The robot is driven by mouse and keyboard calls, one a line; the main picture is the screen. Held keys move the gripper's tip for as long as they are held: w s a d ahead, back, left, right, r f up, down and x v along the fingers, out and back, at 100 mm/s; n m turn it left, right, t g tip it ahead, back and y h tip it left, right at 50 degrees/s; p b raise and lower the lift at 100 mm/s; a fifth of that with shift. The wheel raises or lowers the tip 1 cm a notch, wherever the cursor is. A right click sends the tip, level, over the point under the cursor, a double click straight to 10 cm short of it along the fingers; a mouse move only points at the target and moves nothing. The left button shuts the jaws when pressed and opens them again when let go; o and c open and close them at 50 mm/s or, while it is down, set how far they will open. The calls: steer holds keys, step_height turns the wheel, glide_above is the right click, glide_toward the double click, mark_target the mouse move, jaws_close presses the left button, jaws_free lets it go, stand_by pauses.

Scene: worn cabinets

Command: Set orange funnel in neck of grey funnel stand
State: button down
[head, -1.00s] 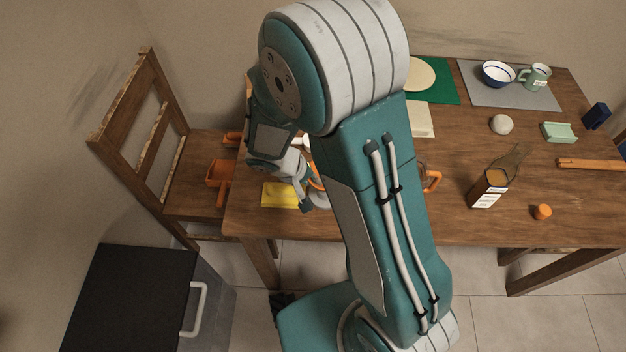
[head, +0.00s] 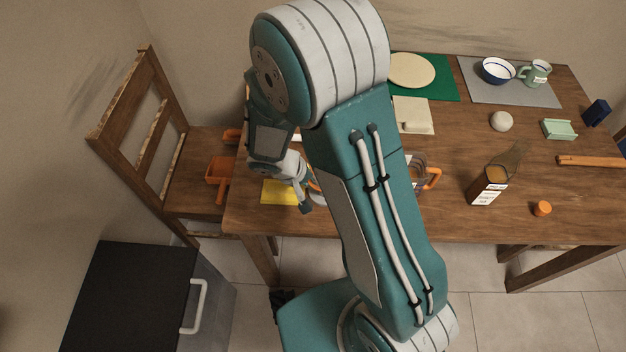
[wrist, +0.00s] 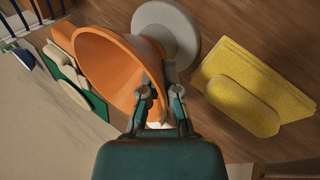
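In the wrist view the orange funnel (wrist: 108,72) is large and close, its wide mouth facing down-left in the picture. My gripper (wrist: 159,84) is at its rim, one finger in front of the mouth and one outside the wall, apparently pinching it. The grey funnel stand (wrist: 178,28) shows as a round grey piece behind the funnel's narrow end. The neck and spout are hidden, so I cannot tell whether they meet. In the head view my gripper (head: 306,199) is over the table's left front part, with the funnel and stand mostly hidden by my arm.
A yellow piece (wrist: 245,98) with a rounded block lies beside the stand. An orange-handled jar (head: 430,178), a bottle (head: 489,187) and an orange cap (head: 542,208) stand further right on the table (head: 450,222). A chair (head: 178,185) holding an orange scoop (head: 219,170) is at left.

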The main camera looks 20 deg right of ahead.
steer(key=c, duration=0.7)
jaws_free()
steer(key=shift+r, duration=0.1)
steer(key=v, duration=1.1)
steer(key=shift+a+r, duration=0.25)
steer(key=shift+r, duration=0.05)
steer(key=s+d+r+t+y, duration=0.1)
steer(key=s+d+r+y, duration=0.1)
steer(key=r, duration=0.4)
steer(key=s+d+r+t+y, duration=0.2)
steer(key=s+d+r, duration=0.2)
steer(key=s+r, duration=0.2)
steer(key=s+d+r+m+t+y, duration=0.1)
steer(key=s+d+r+t+y, duration=0.1)
steer(key=s+r, duration=0.3)
steer(key=shift+d+r, duration=0.7)
steer(key=shift+r, duration=0.05)
